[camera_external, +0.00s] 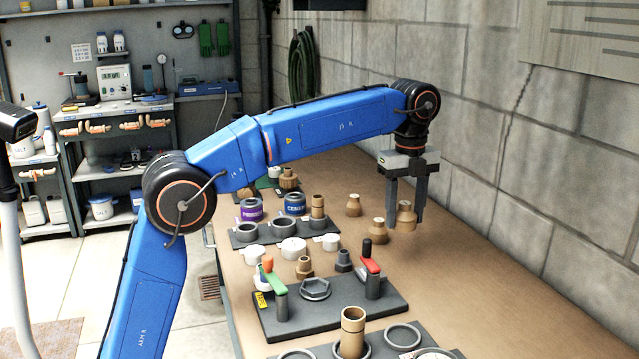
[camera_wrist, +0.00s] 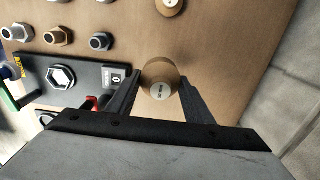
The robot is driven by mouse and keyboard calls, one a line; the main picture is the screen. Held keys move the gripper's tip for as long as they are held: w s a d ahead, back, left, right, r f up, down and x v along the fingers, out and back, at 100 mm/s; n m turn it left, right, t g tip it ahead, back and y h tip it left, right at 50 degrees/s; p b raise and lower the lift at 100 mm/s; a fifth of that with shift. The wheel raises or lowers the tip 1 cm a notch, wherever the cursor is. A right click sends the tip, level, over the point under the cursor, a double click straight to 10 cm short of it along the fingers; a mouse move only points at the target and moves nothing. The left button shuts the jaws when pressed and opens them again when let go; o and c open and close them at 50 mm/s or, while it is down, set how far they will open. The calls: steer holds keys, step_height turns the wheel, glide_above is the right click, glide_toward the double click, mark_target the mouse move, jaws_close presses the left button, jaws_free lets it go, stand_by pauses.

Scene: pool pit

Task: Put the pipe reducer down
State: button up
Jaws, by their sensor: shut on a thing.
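The pipe reducer (camera_external: 406,216) is a tan, stepped round fitting. My gripper (camera_external: 405,222) points down and is shut on it at the right of the bench. In the wrist view the reducer (camera_wrist: 161,80) sits between the two dark fingertips of my gripper (camera_wrist: 160,88), its round end with small print facing the camera. In the external view it appears held above the bench top; the exact gap below it is hard to tell.
Bare bench (camera_external: 470,270) lies right of the gripper, up to the block wall (camera_external: 540,150). Tan fittings (camera_external: 353,205) stand to the left. A dark valve board (camera_external: 330,305) with red and green handles is in front. A ring holder (camera_external: 404,335) stands nearest the camera.

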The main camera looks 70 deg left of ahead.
mark_target(400, 265)
step_height(400, 265, down, 10)
steer(key=shift+r, duration=0.15)
stand_by(0.4)
steer(key=o, duration=1.1)
step_height(400, 265, up, 12)
steer(key=shift+s, duration=0.1)
